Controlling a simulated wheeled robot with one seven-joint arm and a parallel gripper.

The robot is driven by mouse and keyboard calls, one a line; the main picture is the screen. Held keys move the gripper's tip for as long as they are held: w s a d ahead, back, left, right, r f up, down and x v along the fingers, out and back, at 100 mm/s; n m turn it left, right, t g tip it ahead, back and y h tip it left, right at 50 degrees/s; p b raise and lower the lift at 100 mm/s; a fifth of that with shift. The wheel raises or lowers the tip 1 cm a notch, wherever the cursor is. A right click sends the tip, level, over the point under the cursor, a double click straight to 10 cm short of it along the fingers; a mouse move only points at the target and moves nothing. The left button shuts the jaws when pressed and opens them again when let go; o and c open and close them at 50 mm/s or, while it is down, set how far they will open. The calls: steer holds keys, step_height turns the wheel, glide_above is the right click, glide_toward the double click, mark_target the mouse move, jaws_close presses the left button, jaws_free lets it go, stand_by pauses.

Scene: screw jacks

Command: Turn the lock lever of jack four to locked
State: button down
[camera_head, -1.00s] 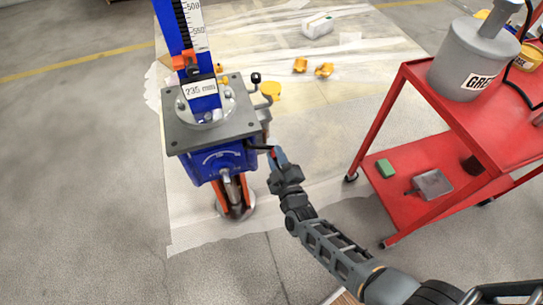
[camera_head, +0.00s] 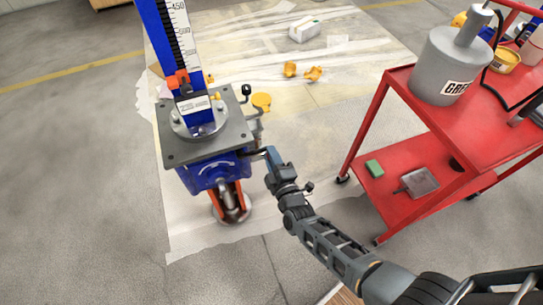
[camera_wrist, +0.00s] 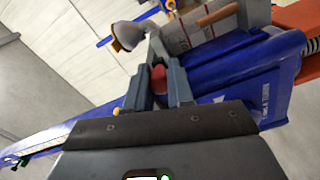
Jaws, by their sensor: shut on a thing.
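The jack (camera_head: 208,172) has a blue body under a grey top plate (camera_head: 175,147). A blue column with a black and white scale (camera_head: 182,35) rises from the plate. A dark lever (camera_head: 253,153) sticks out from the jack's right side, and my gripper (camera_head: 268,155) meets its end. In the wrist view my gripper (camera_wrist: 159,85) is shut on the lever's red tip (camera_wrist: 158,76), which shows between the two fingers. The blue jack body (camera_wrist: 235,75) fills the right of that view. The lever's pivot is hidden, and I cannot read its lock marking.
A red cart (camera_head: 395,140) stands at the right with a grey grease canister (camera_head: 445,68) on top. The floor at left is clear.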

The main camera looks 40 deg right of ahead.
steer(key=c, duration=1)
jaws_free()
steer(key=shift+s, duration=0.1)
steer(key=shift+v, duration=3.85)
steer(key=shift+r, duration=0.1)
